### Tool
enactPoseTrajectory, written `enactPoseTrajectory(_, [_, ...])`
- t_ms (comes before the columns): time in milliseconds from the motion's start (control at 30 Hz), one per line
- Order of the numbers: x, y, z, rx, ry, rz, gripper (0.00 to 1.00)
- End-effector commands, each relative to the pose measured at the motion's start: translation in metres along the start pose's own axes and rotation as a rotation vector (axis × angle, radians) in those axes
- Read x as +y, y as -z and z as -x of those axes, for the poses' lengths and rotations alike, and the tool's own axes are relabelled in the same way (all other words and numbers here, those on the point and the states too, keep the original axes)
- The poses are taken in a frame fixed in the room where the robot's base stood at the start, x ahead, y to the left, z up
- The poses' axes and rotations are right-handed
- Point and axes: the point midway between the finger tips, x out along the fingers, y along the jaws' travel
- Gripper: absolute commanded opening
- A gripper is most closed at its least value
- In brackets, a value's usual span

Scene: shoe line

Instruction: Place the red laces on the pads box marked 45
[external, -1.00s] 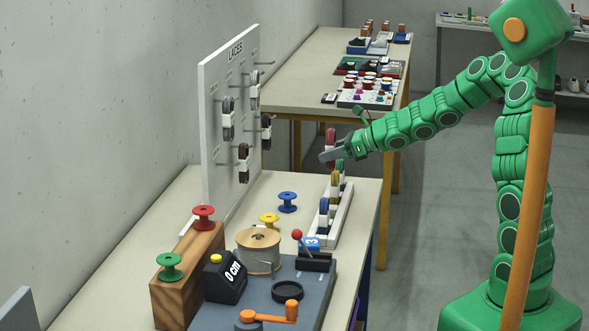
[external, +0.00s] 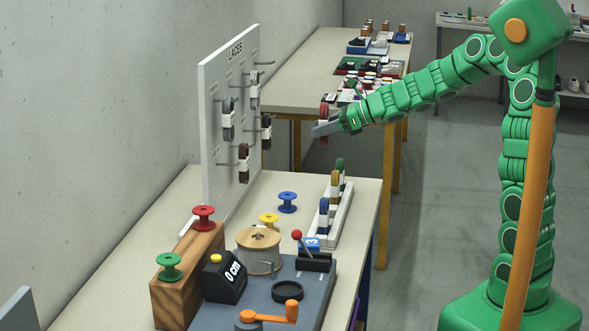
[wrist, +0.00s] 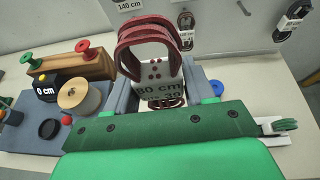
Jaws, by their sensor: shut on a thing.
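The red laces (external: 324,112) are a looped bundle with a pale band. My gripper (external: 322,130) is shut on them and holds them in the air above the near table. In the wrist view, the red loops (wrist: 148,38) stand up between the two grey fingers of my gripper (wrist: 160,95). The band between the fingers reads 80 cm, with a smaller line below it that is hard to read. I cannot make out a pads box marked 45 in any view; the boxes on the far table are too small to read.
A white rack (external: 338,225) holds blue, yellow and green laces below my gripper. A white LACES board (external: 215,130) with hanging laces stands at the left. The far table (external: 310,85) carries trays and small items. Spools and a cutting station (external: 290,275) fill the near table's front.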

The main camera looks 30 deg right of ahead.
Motion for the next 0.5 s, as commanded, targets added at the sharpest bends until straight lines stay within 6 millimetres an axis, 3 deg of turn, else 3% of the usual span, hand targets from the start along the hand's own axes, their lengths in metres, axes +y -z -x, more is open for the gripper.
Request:
enactPoseTrajectory(267, [0.068,-0.006,-0.016,0.001,-0.096,0.037,0.25])
enactPoseTrajectory(500, [0.148,-0.010,-0.025,0.002,-0.209,0.087,0.25])
